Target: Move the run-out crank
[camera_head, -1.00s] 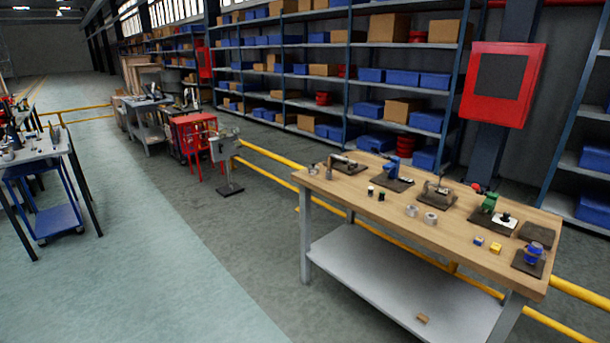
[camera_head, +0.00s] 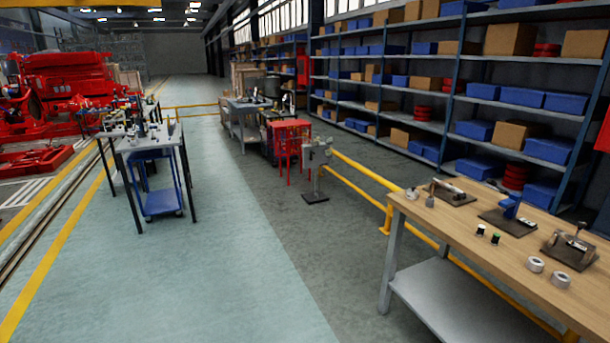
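I cannot make out a run-out crank for certain in the head view. Small tools and fixtures on dark plates stand on the wooden-topped workbench (camera_head: 447,222) at the right; among them are a grey lever-like tool (camera_head: 450,191), a blue fixture (camera_head: 509,207) and a dark clamp-like fixture (camera_head: 571,247). A grey table (camera_head: 150,141) at the left carries several small parts too small to tell. Neither of my grippers shows.
A blue cart (camera_head: 160,203) stands under the left table. Red machinery (camera_head: 70,85) is at the far left. A grey pedestal (camera_head: 316,170), a red stand (camera_head: 288,140) and yellow rails (camera_head: 357,185) stand between aisle and shelves (camera_head: 430,95). The green floor (camera_head: 225,250) ahead is clear.

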